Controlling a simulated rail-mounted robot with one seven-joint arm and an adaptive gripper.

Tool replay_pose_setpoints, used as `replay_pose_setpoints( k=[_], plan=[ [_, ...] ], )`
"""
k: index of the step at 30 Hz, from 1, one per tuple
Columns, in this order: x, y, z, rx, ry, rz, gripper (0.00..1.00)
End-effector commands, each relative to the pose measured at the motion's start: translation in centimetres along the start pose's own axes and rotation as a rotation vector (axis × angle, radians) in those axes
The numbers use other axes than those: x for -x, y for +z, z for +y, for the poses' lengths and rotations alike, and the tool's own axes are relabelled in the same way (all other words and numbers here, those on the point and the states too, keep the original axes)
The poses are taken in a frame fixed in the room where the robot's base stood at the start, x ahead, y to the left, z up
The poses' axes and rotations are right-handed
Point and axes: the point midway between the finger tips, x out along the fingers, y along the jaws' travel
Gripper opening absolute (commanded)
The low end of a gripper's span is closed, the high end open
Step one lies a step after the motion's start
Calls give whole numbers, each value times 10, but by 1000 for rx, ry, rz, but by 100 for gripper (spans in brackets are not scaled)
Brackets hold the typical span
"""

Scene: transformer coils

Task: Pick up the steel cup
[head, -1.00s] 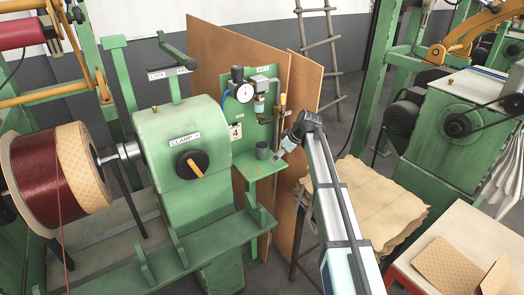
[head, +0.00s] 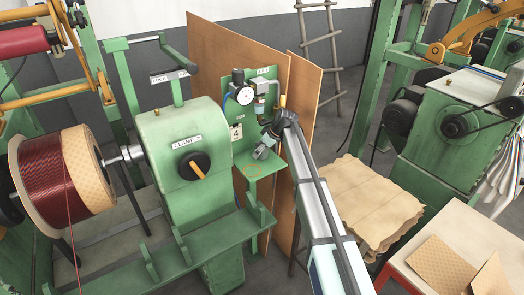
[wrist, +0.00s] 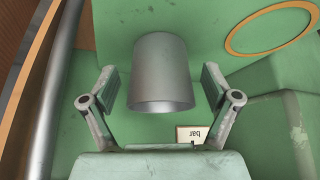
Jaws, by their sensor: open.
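The steel cup (wrist: 160,72) is a grey metal cylinder in the middle of the wrist view. It stands on the small green shelf (head: 258,169) below the gauge panel. My gripper (wrist: 160,85) is open, with one finger on each side of the cup and a visible gap at both sides. In the head view my gripper (head: 264,150) is at the shelf and hides most or all of the cup.
A pressure gauge (head: 245,95) and fittings are on the green panel just above the shelf. The green clamp housing (head: 182,150) stands close on the left. Brown boards (head: 220,55) stand behind. An orange ring (wrist: 272,26) marks the shelf beside the cup.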

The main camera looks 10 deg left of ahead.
Motion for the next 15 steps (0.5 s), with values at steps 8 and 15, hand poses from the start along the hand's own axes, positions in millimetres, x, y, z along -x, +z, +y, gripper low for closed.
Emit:
replay_pose_setpoints(
  k=[8,15],
  plan=[
    [0,0,0,0,0,0,27],
    [0,1,0,0,-1,0,17]
  ],
)
